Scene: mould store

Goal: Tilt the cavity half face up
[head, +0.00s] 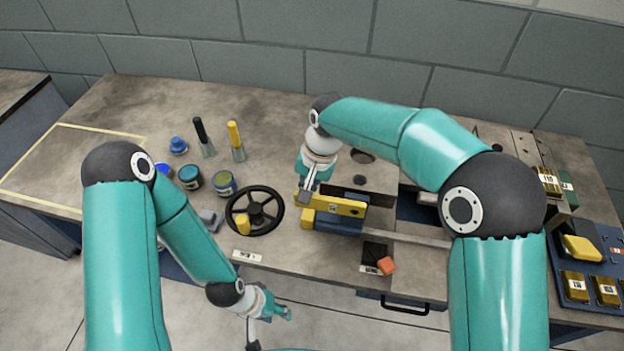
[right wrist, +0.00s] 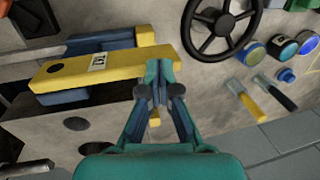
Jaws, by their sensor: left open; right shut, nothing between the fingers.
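A yellow plate (head: 340,206) with a label lies along a blue block (head: 337,222) at the table's front middle; I take this to be the cavity half, though its face is not clear. The right wrist view also shows the yellow plate (right wrist: 105,62) over blue parts. My right gripper (head: 304,193) is shut and empty, its tips (right wrist: 158,68) at the plate's end nearest the wheel; I cannot tell if they touch. A black handwheel (head: 256,213) with a yellow knob (head: 243,224) stands left of it. My left gripper (head: 270,328) is open and empty, in front of the table edge.
A blue tray (head: 575,288) with brass pieces is at right. The taped area at left is clear.

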